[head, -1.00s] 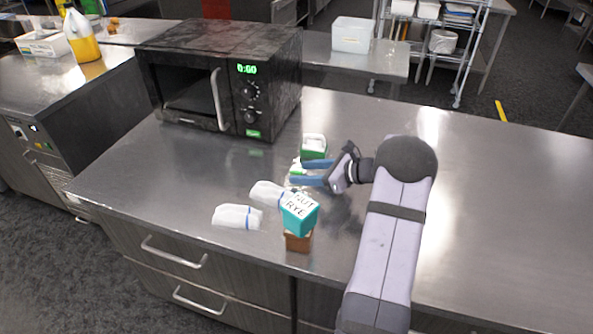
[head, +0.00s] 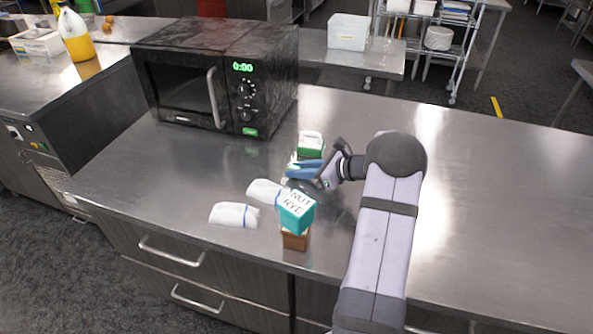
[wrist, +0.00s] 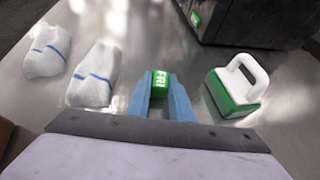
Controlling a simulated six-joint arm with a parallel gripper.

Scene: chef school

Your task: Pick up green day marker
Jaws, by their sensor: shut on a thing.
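The green day marker (wrist: 160,80), with white letters that read "FRI", is between the blue fingertips of my gripper (wrist: 161,88) in the wrist view. My gripper is shut on it. In the head view my gripper (head: 303,170) is low over the steel counter, pointing left, and its fingers mostly hide the marker. I cannot tell whether the marker still touches the counter.
A green block with a white handle (head: 311,144) stands just behind my gripper. Two white cloth-like bundles (head: 234,214) and a teal "NUT RYE" box (head: 296,212) on a brown block (head: 295,240) lie in front. A black microwave (head: 215,75) stands behind. The counter's right side is clear.

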